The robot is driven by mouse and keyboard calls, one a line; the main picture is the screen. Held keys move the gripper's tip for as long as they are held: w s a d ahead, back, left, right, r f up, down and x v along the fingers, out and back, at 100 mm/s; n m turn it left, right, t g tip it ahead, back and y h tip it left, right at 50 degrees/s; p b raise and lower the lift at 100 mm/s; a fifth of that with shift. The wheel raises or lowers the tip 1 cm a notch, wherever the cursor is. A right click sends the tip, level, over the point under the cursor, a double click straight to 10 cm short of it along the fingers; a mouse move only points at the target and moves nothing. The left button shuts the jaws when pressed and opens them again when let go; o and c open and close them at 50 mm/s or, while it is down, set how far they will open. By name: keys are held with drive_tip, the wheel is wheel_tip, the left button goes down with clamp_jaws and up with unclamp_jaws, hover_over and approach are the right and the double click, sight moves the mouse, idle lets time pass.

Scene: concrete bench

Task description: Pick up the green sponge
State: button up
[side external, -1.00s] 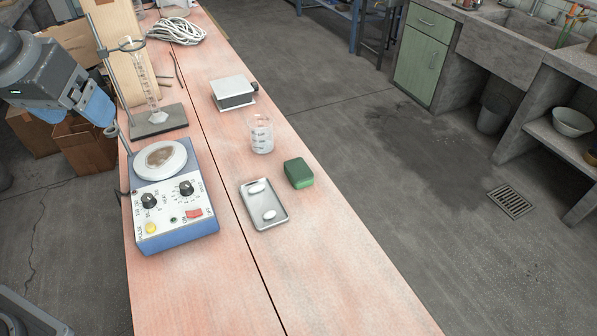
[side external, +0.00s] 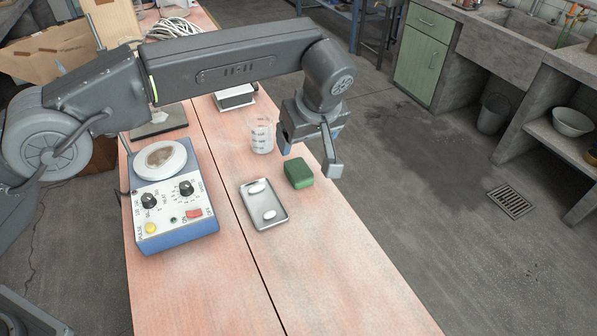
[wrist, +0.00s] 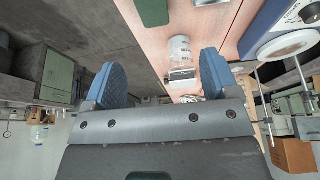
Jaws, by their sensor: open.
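The green sponge (side external: 299,173) is a small dark green block on the bench, right of a metal tray. My gripper (side external: 308,160) is open and empty, just above and behind the sponge in the side view, with one finger to the right of it. In the wrist view the sponge (wrist: 153,12) shows at the top edge, partly cut off. There the two blue-padded fingers of my gripper (wrist: 163,78) stand wide apart, with nothing between them in their grasp.
The metal tray (side external: 276,220) holds two white stir bars, close left of the sponge. A glass beaker (side external: 262,137) stands just behind. A hotplate (side external: 178,233) is at the left. The front of the bench (side external: 335,270) is clear.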

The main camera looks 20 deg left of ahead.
hover_over(299, 169)
drive_tip(key=s+d, duration=0.1)
drive_tip(key=s, duration=0.1)
wheel_tip(299, 169, down, 8)
drive_tip(key=shift+s+f, duration=0.1)
drive_tip(key=shift+f, duration=0.1)
drive_tip(key=shift+w+d+x, duration=0.15)
drive_tip(key=shift+x, duration=1.15)
drive_tip(key=shift+w+d+x, duration=0.1)
drive_tip(key=shift+w+x, duration=0.1)
drive_tip(key=shift+x, duration=1.1)
drive_tip(key=shift+c, duration=0.4)
drive_tip(key=c, duration=0.9)
